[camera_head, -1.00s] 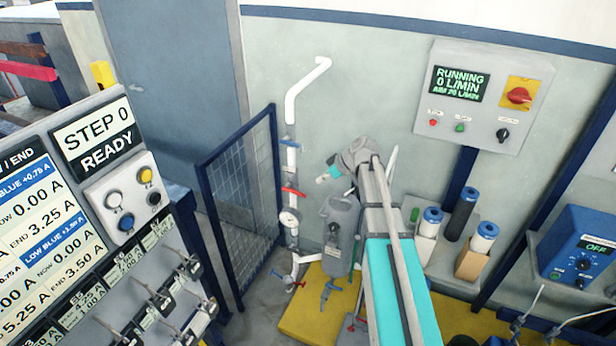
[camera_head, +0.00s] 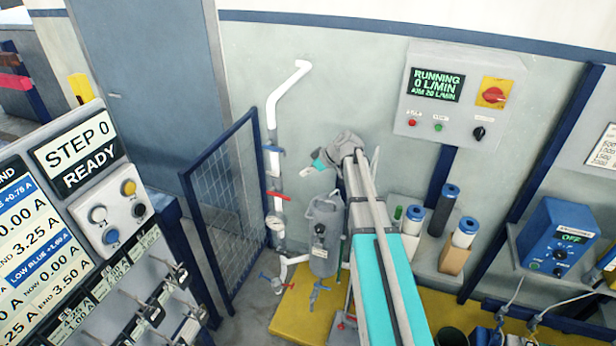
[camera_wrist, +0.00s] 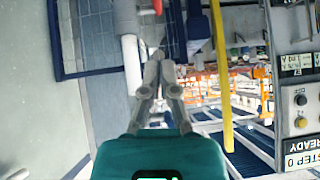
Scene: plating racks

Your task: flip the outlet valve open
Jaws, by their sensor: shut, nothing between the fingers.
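A white outlet pipe (camera_head: 282,100) runs down the wall in the head view. It carries a blue lever (camera_head: 272,150), a red lever (camera_head: 280,197) below it, and a round gauge (camera_head: 275,221). I cannot tell which lever is the outlet valve. My gripper (camera_head: 307,168) is right of the pipe, near the height between the two levers, and looks apart from them. In the wrist view my gripper (camera_wrist: 158,57) has its fingers together and empty. The white pipe (camera_wrist: 131,62) passes just left of the fingertips there.
A grey filter housing (camera_head: 325,240) stands below my gripper, right of the pipe. A blue mesh gate (camera_head: 222,205) is to the left. A control box (camera_head: 455,100) reading RUNNING, 0 L/MIN, hangs at right. A yellow platform (camera_head: 290,318) is on the floor.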

